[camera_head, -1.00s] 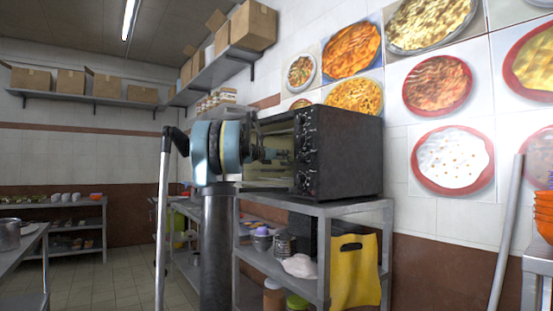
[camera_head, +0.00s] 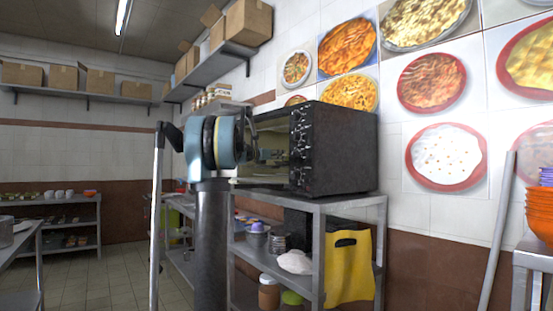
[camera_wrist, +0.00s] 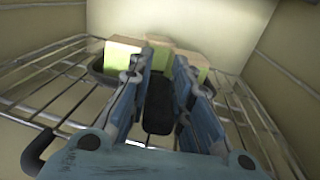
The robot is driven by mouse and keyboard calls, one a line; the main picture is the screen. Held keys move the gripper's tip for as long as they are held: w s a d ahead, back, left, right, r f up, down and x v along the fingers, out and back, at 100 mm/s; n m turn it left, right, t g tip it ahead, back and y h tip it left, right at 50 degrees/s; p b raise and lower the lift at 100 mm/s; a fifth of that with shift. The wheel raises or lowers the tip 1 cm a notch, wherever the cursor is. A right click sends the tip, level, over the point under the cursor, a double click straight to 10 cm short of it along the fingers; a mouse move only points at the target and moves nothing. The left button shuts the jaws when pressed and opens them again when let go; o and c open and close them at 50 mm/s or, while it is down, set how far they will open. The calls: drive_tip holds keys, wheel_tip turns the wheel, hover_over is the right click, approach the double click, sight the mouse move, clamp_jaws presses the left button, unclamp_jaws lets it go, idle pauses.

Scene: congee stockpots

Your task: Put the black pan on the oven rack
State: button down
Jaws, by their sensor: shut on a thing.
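The black pan (camera_wrist: 97,66) is inside the oven, at the far end of the wrist view. It is mostly hidden behind my fingers and several green and pale blocks (camera_wrist: 122,53) that appear to lie in it. My gripper (camera_wrist: 162,62) is shut on the pan's black handle (camera_wrist: 158,106), with a blue finger on each side. The wire oven rack (camera_wrist: 254,122) spreads beneath the pan and gripper. I cannot tell whether the pan touches it. In the head view the black oven (camera_head: 345,148) is open on its left, and my arm hides the pan.
The oven stands on a metal shelf unit (camera_head: 350,202) with a yellow bag (camera_head: 348,268) below. The oven's pale side walls (camera_wrist: 285,70) are close around my gripper. A wall shelf (camera_head: 225,62) with boxes is above. Orange bowls (camera_head: 540,212) are at the far right.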

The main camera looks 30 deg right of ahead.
drive_tip(key=shift+f, duration=0.1)
drive_tip(key=c, duration=1.4)
unclamp_jaws()
